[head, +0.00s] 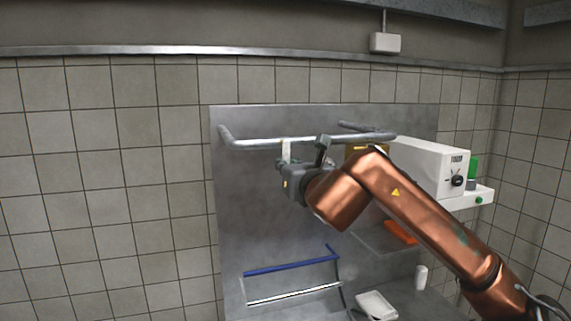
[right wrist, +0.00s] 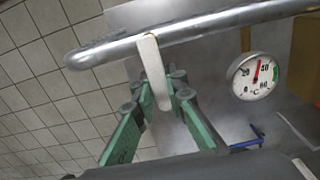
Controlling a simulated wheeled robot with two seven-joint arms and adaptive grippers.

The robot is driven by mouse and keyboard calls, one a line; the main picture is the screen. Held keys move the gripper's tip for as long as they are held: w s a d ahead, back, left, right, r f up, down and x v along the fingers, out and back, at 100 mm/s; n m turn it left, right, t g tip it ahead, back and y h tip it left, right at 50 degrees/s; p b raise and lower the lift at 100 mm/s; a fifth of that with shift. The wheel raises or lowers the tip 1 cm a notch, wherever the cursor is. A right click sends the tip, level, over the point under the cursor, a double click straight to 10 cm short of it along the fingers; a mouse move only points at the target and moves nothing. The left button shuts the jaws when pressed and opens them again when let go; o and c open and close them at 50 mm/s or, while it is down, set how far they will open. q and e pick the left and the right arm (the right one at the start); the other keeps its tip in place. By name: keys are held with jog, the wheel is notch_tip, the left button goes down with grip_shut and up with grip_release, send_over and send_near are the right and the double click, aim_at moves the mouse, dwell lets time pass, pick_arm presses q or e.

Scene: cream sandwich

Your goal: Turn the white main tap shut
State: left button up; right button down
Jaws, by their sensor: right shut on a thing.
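The white main tap is a flat white lever (head: 286,149) at the grey metal pipe (head: 255,144) on the steel panel. In the right wrist view the lever (right wrist: 151,60) runs from the pipe (right wrist: 200,27) down between my fingers. My right gripper (head: 283,166) is just below the pipe in the head view. In the right wrist view its green-padded fingers (right wrist: 160,92) are shut on the lever, one on each side. The lever's lower end is partly hidden by the gripper in the head view. My left gripper is not in view.
A round temperature dial (right wrist: 255,76) is right of the lever. A white machine with a black knob (head: 432,163) stands at the right. A blue bar (head: 290,266) and a pale bar (head: 293,294) are lower down. The tiled wall at the left is clear.

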jog(key=shift+d+n, duration=0.15)
jog(key=shift+n, duration=0.15)
dwell(0.5)
jog(key=shift+w+d+r+n, duration=0.15)
jog(key=shift+d+n, duration=0.2)
jog(key=shift+n, duration=0.7)
jog(key=shift+w+d+r+n, duration=0.15)
jog(key=shift+d+n, duration=0.2)
jog(key=shift+n, duration=0.75)
jog(key=shift+w+d+r+n, duration=0.15)
jog(key=shift+d+n, duration=0.2)
jog(key=shift+n, duration=0.7)
jog(key=shift+s, duration=0.1)
jog(key=c, duration=1.9)
grip_release()
jog(key=shift+c, duration=0.2)
jog(key=v, duration=1.2)
jog(key=shift+c, duration=0.2)
